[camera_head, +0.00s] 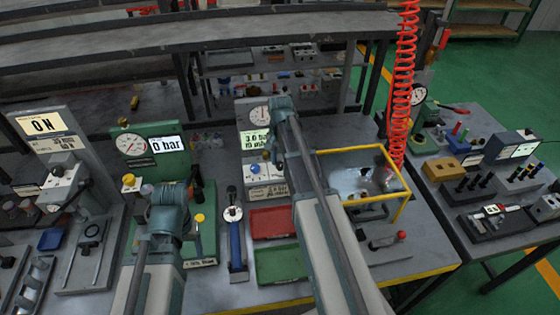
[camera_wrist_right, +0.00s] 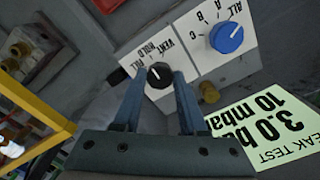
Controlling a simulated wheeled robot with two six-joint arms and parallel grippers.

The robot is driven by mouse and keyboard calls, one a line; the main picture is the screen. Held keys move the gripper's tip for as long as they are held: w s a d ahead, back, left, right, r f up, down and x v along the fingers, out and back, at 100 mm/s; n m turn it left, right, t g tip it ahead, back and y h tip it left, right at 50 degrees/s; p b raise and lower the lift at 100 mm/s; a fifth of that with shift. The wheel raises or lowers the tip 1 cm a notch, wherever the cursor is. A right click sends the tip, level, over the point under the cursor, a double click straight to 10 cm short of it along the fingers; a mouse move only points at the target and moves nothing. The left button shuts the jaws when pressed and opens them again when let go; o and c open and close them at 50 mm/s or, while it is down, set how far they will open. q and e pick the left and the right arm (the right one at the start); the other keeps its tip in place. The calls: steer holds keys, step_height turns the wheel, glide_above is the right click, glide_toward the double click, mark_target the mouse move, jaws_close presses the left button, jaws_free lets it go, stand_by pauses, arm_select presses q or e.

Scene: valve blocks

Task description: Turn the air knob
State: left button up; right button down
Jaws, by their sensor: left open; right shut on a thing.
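A black knob (camera_wrist_right: 159,75) sits on a white plate lettered VENT, HOLD and FILL in the right wrist view. My right gripper (camera_wrist_right: 159,84) is around it, one finger on each side, and is shut on it. In the head view my right arm hides the black knob and those fingertips. A blue knob (camera_wrist_right: 227,37), lettered ALL, A, B, C, is beside it, clear of the fingers; it also shows in the head view (camera_head: 255,168). My left gripper (camera_head: 168,192) is open in front of the green gauge station; its fingertips are mostly hidden.
The leak test display (camera_wrist_right: 262,128) reads 3.0 and 10 mbar, partly cut off. A yellow-framed basin (camera_head: 360,180) stands right of my right arm. Red (camera_head: 270,222) and green (camera_head: 280,263) trays lie between my arms. A red coiled hose (camera_head: 403,80) hangs behind.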

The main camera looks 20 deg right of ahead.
mark_target(280, 164)
steer(key=shift+c, duration=2.3)
jaws_free()
steer(key=shift+r, duration=0.1)
step_height(280, 164, up, 14)
steer(key=p, duration=1.3)
steer(key=shift+f+p, duration=0.2)
steer(key=shift+p, duration=0.2)
steer(key=shift+s, duration=0.1)
